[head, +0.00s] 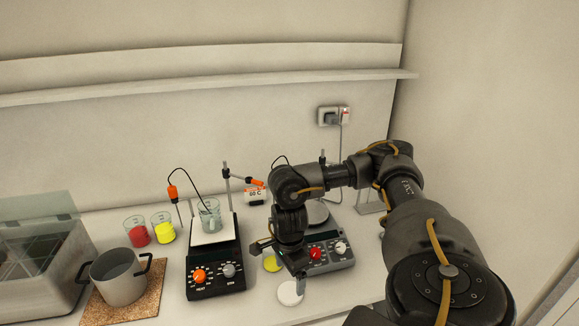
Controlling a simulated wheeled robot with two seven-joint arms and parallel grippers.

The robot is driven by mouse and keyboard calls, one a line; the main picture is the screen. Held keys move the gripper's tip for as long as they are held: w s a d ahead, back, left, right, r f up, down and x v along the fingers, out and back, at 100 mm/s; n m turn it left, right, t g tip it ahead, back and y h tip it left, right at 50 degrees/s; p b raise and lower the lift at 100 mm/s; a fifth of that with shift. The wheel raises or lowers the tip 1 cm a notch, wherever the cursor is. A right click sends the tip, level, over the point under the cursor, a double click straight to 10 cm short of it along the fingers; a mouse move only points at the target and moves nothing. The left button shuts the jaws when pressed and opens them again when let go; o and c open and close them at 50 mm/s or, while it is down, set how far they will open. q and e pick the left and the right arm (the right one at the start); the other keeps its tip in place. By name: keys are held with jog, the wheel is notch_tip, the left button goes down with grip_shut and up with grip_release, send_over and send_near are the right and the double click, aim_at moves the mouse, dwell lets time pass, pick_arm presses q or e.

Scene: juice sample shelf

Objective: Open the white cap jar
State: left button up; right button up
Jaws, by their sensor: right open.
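A jar with a round white cap (289,294) stands on the bench in front of the right-hand hotplate, seen from above. A yellow-capped round item (271,264) stands just behind it. My right gripper (281,266) points down above these two, open, with nothing visible between its fingers. One fingertip overlaps the far edge of the white cap in the picture; I cannot tell whether it touches. The body of the white cap jar is mostly hidden under its cap. My left gripper is not in view.
A hotplate (213,284) with a beaker (208,215) stands left of the arm. A second hotplate (341,250) is partly behind it. Red (138,235) and yellow (163,230) beakers and a pot (118,280) on a cork mat are further left. The bench front right is clear.

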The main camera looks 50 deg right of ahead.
notch_tip(320, 180, up, 5)
jog(key=shift+r+p, duration=0.1)
jog(key=shift+p, duration=0.6)
